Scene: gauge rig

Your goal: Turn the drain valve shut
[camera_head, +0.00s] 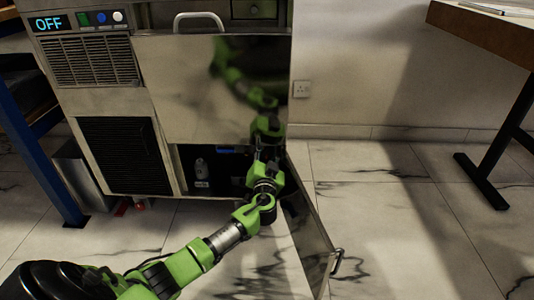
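I cannot make out a drain valve for certain. A small red part (140,204) shows low under the machine's left side, too small to identify. My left arm reaches from the bottom left to the right side of the open lower compartment (228,178). The end of that arm, with my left gripper (267,150), is dark and small there, and its fingers cannot be made out. Whatever is behind the arm in the compartment is hidden. My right gripper is not in view.
The steel machine (95,62) shows OFF on its display (48,23). The open door (308,235), with a handle (337,262), stands right of my arm. A grey bottle (201,169) is inside the compartment. A table (485,35) stands right. The floor at right is clear.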

